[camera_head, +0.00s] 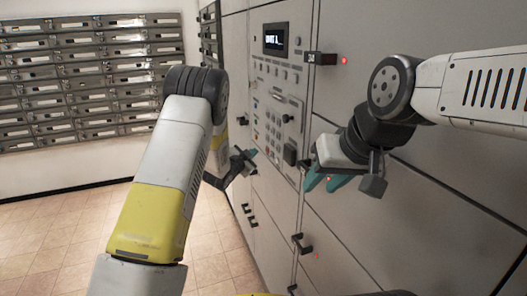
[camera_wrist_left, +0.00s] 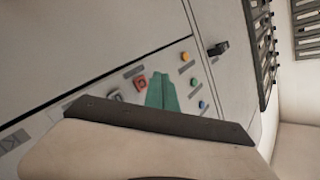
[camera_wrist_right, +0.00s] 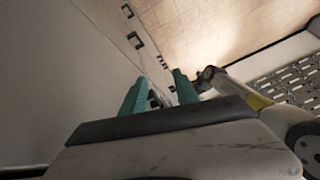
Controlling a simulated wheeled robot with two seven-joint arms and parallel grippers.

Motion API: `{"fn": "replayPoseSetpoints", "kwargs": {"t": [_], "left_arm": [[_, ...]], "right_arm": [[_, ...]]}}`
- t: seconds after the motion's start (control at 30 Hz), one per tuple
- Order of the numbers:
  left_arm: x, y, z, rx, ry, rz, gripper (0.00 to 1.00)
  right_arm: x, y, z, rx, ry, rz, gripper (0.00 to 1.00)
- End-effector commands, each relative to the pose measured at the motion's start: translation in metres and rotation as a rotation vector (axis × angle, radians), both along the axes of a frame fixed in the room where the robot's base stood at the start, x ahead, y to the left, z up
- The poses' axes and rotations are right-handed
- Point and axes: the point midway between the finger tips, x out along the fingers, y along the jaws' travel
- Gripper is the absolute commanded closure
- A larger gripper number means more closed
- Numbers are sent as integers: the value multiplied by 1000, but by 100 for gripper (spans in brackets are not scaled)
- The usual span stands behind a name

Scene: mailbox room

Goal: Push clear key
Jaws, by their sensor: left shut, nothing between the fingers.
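A control panel with a lit display (camera_head: 275,40) and a keypad (camera_head: 273,130) is on the grey locker wall. My left gripper (camera_head: 249,154) is shut and empty beside the panel's lower left part. In the left wrist view its teal fingertips (camera_wrist_left: 162,78) are in front of the panel, beside a red button (camera_wrist_left: 140,82) and a pale button (camera_wrist_left: 114,96). Orange (camera_wrist_left: 185,56), green (camera_wrist_left: 193,82) and blue (camera_wrist_left: 202,105) buttons are to their right. Labels are too small to tell which is the clear key. My right gripper (camera_head: 325,180) is open and empty; its fingers also show in the right wrist view (camera_wrist_right: 158,92).
A dark block with a red light (camera_head: 325,59) sticks out beside the panel. Locker handles (camera_head: 301,244) protrude low on the wall. Mailboxes (camera_head: 85,80) line the back wall. The tiled floor (camera_head: 40,240) at left is clear.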

Motion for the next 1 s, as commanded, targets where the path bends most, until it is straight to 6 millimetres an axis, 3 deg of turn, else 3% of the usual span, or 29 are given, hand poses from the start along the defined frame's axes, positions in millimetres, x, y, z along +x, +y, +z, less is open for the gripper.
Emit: {"fn": "replayPoseSetpoints", "kwargs": {"t": [0.27, 1.0], "left_arm": [[5, -17, 0, 0, 0, 0, 100], [6, -17, 0, 0, 1, 1, 100]], "right_arm": [[0, 0, 0, 0, 0, 0, 64], [0, 0, 0, 0, 0, 0, 64]]}}
